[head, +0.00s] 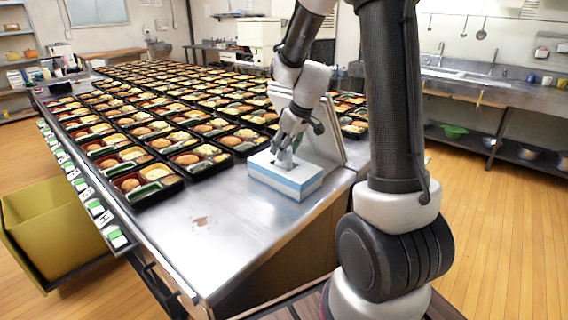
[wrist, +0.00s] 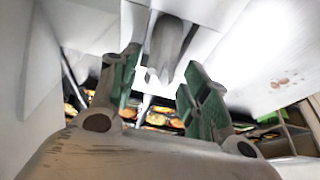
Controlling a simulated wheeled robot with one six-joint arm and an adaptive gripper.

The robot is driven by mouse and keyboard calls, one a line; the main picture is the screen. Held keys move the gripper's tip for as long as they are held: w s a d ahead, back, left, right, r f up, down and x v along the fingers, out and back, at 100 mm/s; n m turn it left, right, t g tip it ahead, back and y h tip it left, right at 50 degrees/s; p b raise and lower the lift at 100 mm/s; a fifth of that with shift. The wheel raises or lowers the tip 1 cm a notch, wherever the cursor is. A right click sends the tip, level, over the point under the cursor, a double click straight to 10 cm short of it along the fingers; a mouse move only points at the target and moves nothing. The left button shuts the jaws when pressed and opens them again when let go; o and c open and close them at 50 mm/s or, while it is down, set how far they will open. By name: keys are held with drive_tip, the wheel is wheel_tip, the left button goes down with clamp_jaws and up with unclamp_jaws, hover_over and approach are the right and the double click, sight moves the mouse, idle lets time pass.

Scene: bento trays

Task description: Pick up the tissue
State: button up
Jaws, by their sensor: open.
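A white and light-blue tissue box (head: 290,187) sits on the near right part of the steel table. My gripper (head: 284,148) is directly above the box, pointing down at the tissue. In the wrist view my gripper (wrist: 162,60) is open, with its green-padded fingers apart on either side of the tissue. I cannot tell whether either finger touches it.
Rows of filled bento trays (head: 150,196) cover the table behind and left of the box. A slanted panel (head: 340,130) stands close behind the box. The steel table (head: 225,235) is bare in front, apart from a small reddish stain (head: 199,222). A yellow bin (head: 55,230) stands at left.

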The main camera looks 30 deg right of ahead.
drive_tip(key=c, duration=0.8)
drive_tip(key=shift+s+a+r, duration=0.1)
drive_tip(key=shift+a+r, duration=0.1)
drive_tip(key=shift+r, duration=0.4)
drive_tip(key=r, duration=0.6)
drive_tip(key=shift+s+a, duration=0.1)
drive_tip(key=shift+a, duration=0.1)
drive_tip(key=s+a, duration=0.3)
drive_tip(key=a, duration=0.6)
drive_tip(key=s+a, duration=0.4)
drive_tip(key=a, duration=0.4)
drive_tip(key=shift+s+a, duration=0.15)
drive_tip(key=shift+a, duration=0.2)
drive_tip(key=shift+f, duration=0.1)
